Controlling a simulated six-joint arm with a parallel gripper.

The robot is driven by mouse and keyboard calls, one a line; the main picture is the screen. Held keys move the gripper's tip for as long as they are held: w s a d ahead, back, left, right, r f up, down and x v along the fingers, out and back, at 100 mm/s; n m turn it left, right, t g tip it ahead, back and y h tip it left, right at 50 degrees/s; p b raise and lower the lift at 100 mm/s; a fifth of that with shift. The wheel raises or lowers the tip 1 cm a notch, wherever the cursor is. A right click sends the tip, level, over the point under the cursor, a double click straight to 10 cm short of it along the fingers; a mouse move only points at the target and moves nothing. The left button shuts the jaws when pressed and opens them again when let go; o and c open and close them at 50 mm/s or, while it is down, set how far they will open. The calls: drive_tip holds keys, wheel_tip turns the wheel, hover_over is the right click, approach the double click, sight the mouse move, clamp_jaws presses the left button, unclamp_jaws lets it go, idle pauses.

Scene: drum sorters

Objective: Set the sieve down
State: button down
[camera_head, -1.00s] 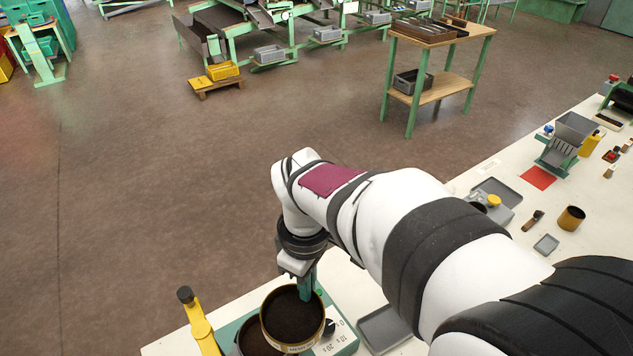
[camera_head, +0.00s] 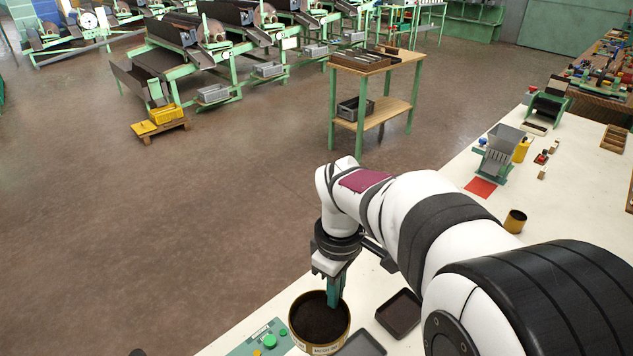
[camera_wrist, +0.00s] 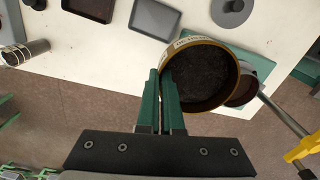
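The sieve (camera_head: 299,334) is a round, brass-coloured ring with a printed label and dark granular material inside. It also shows in the wrist view (camera_wrist: 233,85). My gripper (camera_head: 336,292) points down at the sieve's far right rim. In the wrist view, its green fingers (camera_wrist: 165,98) are close together at the sieve's wall, which appears pinched between them. The sieve looks level. Whether its underside touches anything is hidden. A green machine base (camera_head: 258,343) with buttons lies to its left, and a second dark round vessel (camera_wrist: 243,90) shows partly behind the sieve.
A grey tray (camera_head: 362,347) and a dark tray (camera_head: 399,314) lie just right of the sieve on the white bench. A yellow lever (camera_wrist: 303,149) stands beyond the second vessel. A brass cup (camera_head: 514,222) and grey hopper (camera_head: 498,150) are farther right.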

drive_tip(key=w+d+f+m, duration=0.6)
drive_tip(key=d, duration=0.4)
drive_tip(key=w+a+f, duration=0.1)
drive_tip(key=a+f, duration=0.1)
drive_tip(key=a, duration=0.1)
drive_tip(key=w+a+f, duration=0.2)
drive_tip(key=a+f, duration=0.1)
drive_tip(key=a, duration=0.1)
drive_tip(key=w+a+f, duration=0.1)
drive_tip(key=a+f, duration=0.1)
drive_tip(key=a, duration=0.1)
drive_tip(key=shift+w+a+f, duration=0.15)
drive_tip(key=shift+a+f, duration=0.05)
drive_tip(key=shift+a, duration=0.05)
wheel_tip(320, 180, down, 4)
drive_tip(key=shift+a+r, duration=0.1)
drive_tip(key=shift+a, duration=0.05)
drive_tip(key=shift+f, duration=0.25)
drive_tip(key=c, duration=1.1)
unclamp_jaws()
